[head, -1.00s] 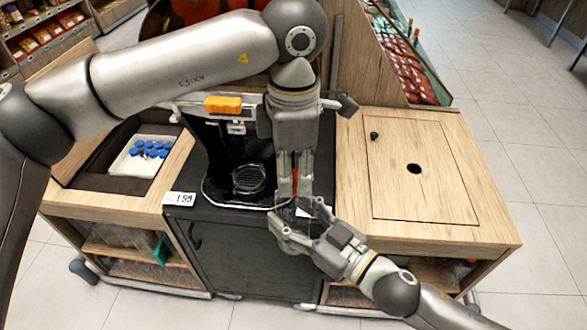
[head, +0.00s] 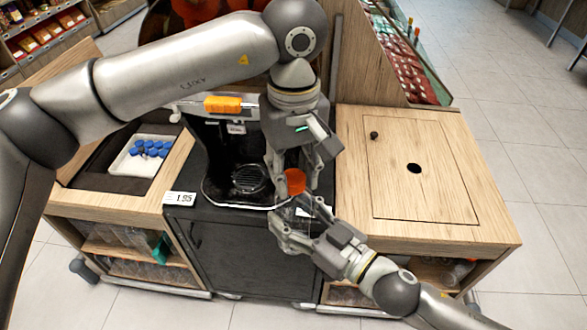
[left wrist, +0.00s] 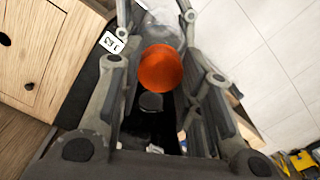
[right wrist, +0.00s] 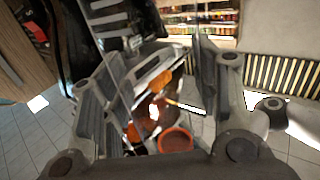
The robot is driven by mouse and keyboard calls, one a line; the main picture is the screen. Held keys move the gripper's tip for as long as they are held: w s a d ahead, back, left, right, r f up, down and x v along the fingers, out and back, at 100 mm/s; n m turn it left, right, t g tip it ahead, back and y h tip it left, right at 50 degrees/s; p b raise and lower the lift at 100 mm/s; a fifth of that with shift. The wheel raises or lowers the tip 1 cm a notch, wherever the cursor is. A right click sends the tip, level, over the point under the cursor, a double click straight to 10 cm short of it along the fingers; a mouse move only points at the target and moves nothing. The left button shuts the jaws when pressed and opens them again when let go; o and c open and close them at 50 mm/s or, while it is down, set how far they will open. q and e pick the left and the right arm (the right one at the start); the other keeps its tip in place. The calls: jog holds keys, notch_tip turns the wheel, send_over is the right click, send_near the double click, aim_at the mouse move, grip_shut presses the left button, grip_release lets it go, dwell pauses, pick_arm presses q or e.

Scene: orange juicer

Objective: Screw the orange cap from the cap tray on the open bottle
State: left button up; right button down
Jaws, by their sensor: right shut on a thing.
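The orange cap (head: 295,182) is at the top of the clear bottle (head: 291,208), between my left fingers; whether it is threaded on cannot be told. The cap also shows from above in the left wrist view (left wrist: 160,69), with gaps to the fingers on both sides. My left gripper (head: 297,189) is open around it. My right gripper (head: 290,214) is shut on the bottle, holding it in front of the juicer. The clear bottle is hard to make out in the right wrist view. The white cap tray (head: 121,167) on the left counter holds several blue caps (head: 150,148).
The black juicer stand (head: 222,160) with a round drip grate (head: 249,179) stands right behind my grippers. A price card (head: 180,198) sits at its front left.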

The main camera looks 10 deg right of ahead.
pick_arm(q)
jog(key=o, duration=0.5)
notch_tip(320, 180, up, 12)
dwell(0.5)
dwell(0.4)
